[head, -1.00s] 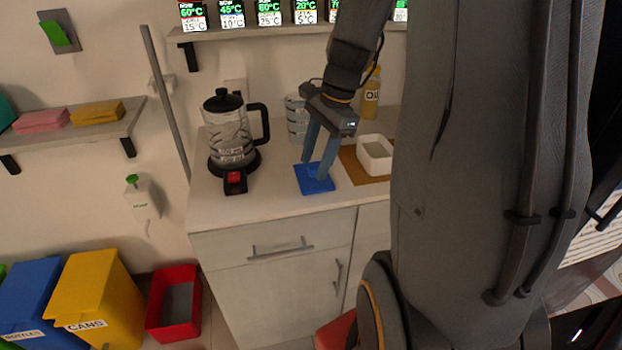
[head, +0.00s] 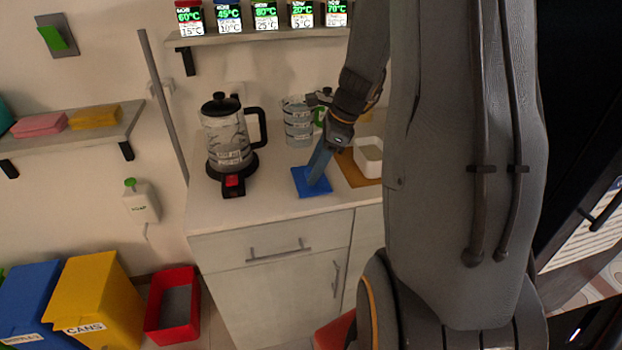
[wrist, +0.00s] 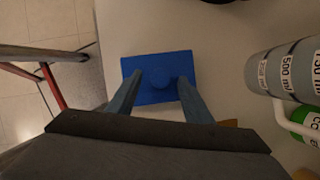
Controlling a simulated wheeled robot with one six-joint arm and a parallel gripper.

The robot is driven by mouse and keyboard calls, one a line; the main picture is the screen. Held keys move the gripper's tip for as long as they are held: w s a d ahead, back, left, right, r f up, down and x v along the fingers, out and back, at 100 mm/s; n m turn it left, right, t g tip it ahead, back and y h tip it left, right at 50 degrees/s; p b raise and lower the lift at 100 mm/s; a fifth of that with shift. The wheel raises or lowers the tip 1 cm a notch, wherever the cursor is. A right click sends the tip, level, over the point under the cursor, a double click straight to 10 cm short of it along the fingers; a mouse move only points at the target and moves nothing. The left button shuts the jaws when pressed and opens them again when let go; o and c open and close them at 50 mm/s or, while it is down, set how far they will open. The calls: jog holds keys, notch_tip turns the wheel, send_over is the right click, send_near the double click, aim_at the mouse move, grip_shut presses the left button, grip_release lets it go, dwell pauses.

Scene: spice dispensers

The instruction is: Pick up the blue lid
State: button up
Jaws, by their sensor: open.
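The blue lid (head: 303,184) lies flat on the countertop, near its front edge. I cannot tell whether the fingertips touch the plate.
A kettle (head: 228,140) stands left of the lid. A measuring jug (head: 298,125) stands behind it and shows large in the wrist view (wrist: 285,72). A white container (head: 368,158) sits on a brown board (head: 350,172) to the right. The counter in front is clear.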

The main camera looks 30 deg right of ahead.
jog(key=shift+f, duration=0.15)
jog(key=c, duration=1.2)
jog(key=shift+o, duration=0.2)
